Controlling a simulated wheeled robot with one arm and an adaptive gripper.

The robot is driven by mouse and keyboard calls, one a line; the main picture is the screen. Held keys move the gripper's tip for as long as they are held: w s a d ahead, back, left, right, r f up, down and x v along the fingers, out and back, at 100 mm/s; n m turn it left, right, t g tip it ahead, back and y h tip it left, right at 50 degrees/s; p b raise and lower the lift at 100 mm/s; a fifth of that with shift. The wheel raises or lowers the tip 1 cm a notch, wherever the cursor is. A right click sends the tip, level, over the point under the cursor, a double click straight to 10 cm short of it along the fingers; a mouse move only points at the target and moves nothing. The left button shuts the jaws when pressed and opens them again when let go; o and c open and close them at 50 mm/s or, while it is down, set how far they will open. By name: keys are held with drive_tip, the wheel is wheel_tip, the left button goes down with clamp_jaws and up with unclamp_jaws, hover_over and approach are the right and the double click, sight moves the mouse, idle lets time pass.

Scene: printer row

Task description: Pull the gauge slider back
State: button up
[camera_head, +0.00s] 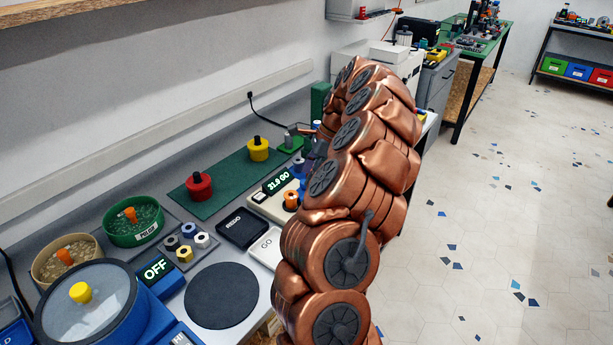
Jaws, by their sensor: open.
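The gauge is a pale box with a lit display (278,180) reading "31.9 GO", on the bench left of my arm. A blue part (298,168) shows at the gauge's far right end; I cannot tell if it is the slider. An orange knob-like piece (291,199) is at its near side. My gripper (317,148) is mostly hidden behind my copper arm; only a dark bit shows, close to the gauge's far end. It is open; its fingertips and any contact with the slider are hidden.
A green mat (223,187) holds a red weight (199,186) and a yellow weight (258,149). Small coloured nuts (187,229), a black pad (242,228), a white GO pad (268,247) and a dark disc (221,295) lie nearer. The floor (500,200) at right is clear.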

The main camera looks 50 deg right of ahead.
sight(302, 190)
drive_tip(key=shift+x, duration=1.15)
clamp_jaws()
